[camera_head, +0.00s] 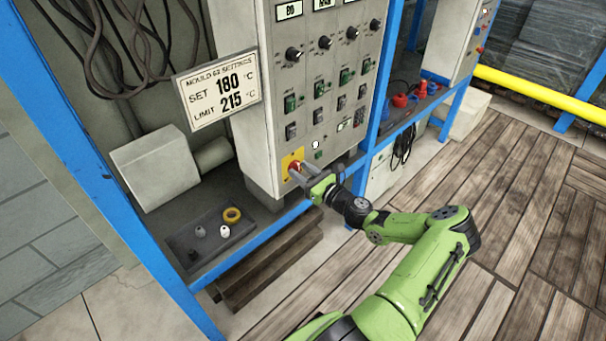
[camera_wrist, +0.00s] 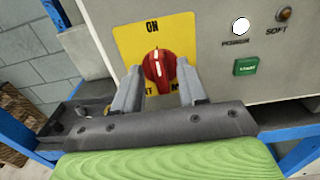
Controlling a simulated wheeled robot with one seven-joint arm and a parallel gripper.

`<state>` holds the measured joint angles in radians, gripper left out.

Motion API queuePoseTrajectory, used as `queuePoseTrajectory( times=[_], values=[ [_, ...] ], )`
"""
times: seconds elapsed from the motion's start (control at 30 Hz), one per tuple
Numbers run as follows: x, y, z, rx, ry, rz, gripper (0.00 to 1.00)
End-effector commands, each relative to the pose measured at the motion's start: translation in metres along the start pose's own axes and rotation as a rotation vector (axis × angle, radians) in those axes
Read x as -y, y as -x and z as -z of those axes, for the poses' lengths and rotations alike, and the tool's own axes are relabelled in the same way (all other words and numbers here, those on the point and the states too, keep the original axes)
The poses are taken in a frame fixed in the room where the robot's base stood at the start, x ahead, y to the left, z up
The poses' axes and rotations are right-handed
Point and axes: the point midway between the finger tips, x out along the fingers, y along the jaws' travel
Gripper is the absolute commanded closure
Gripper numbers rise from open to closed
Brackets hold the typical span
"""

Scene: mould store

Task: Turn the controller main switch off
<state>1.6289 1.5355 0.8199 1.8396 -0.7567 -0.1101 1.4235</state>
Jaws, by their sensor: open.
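The controller main switch is a red rotary knob (camera_wrist: 158,70) on a yellow plate (camera_wrist: 126,38) low on the grey controller panel (camera_head: 311,88). The plate reads ON at the top; the lettering at the bottom is partly hidden by my fingers. The white mark on the knob points up toward ON. In the head view the knob (camera_head: 294,166) is partly covered by my gripper (camera_head: 301,172). My gripper is open, with one finger on each side of the knob in the wrist view (camera_wrist: 158,88). I cannot tell whether the fingers touch it.
A green START button (camera_wrist: 246,67) and a white lamp (camera_wrist: 240,25) sit right of the switch. A settings sign (camera_head: 218,89) hangs at the panel's left. A tray (camera_head: 184,250) with small parts lies on the shelf below. Blue frame posts (camera_head: 378,85) flank the panel.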

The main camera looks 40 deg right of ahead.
Motion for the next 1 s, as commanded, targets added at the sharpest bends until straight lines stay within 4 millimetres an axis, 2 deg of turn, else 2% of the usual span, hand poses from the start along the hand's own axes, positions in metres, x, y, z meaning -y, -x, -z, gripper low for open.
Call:
queuePoseTrajectory(
  times=[0.17, 0.43, 0.77, 1.0],
  values=[
    [0.0001, 0.0001, -0.0004, 0.000, 0.000, 0.000, 0.58],
    [0.0001, 0.0004, -0.0003, -0.001, 0.001, 0.000, 1.00],
    [-0.0001, 0.0004, -0.0003, -0.001, 0.021, -0.001, 1.00],
    [-0.0007, 0.0005, -0.0004, -0.002, 0.129, -0.001, 1.00]
  ],
)
